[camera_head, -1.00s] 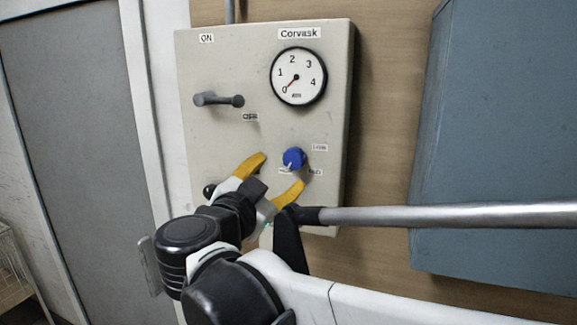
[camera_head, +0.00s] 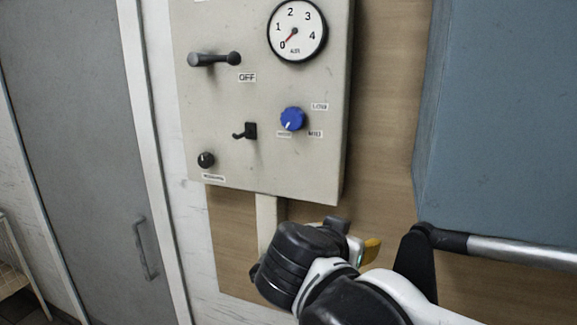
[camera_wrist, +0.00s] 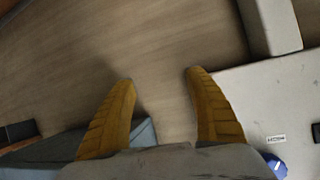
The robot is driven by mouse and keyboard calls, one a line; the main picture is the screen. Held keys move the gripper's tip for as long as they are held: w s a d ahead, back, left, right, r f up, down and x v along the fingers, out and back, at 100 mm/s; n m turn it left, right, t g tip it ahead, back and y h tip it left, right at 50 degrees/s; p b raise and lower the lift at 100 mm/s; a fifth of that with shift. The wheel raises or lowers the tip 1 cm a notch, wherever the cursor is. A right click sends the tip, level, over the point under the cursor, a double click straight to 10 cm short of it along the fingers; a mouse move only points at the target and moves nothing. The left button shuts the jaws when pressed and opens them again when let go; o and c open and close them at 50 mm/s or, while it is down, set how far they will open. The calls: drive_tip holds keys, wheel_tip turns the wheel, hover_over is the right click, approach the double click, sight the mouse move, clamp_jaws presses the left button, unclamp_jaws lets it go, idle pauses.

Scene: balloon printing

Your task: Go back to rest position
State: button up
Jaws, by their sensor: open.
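My gripper (camera_head: 368,250) is below the control panel (camera_head: 225,135) in the head view, mostly hidden behind my own wrist, with one yellow finger showing. In the wrist view my gripper (camera_wrist: 160,85) has its two yellow fingers apart, with nothing between them but the wooden board beyond. The beige panel carries a gauge (camera_head: 297,30) with its needle at 0, a grey lever (camera_head: 214,59) above the OFF label, a small black switch (camera_head: 246,131), a blue knob (camera_head: 292,118) and a black knob (camera_head: 206,160). The blue knob also shows at the lower right of the wrist view (camera_wrist: 276,165).
A blue box-like body (camera_head: 500,110) stands at the right, with a metal bar (camera_head: 520,250) below it. A grey door (camera_head: 75,130) with a handle (camera_head: 143,250) is at the left. A rack (camera_head: 20,265) stands at the far left.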

drive_tip(key=s+d+f+n+g+y+b, duration=0.1)
drive_tip(key=s+f+b, duration=0.3)
drive_tip(key=f, duration=0.6)
drive_tip(key=s+d+f+n+g+y+b, duration=0.1)
drive_tip(key=s+d+f+n+y+b, duration=0.2)
drive_tip(key=f, duration=0.8)
drive_tip(key=s+d+f+n+g+y+b, duration=0.2)
drive_tip(key=s+f+b, duration=0.5)
drive_tip(key=f, duration=0.4)
drive_tip(key=shift+d+n+b, duration=0.3)
drive_tip(key=shift+d+b, duration=0.25)
drive_tip(key=shift+d, duration=0.2)
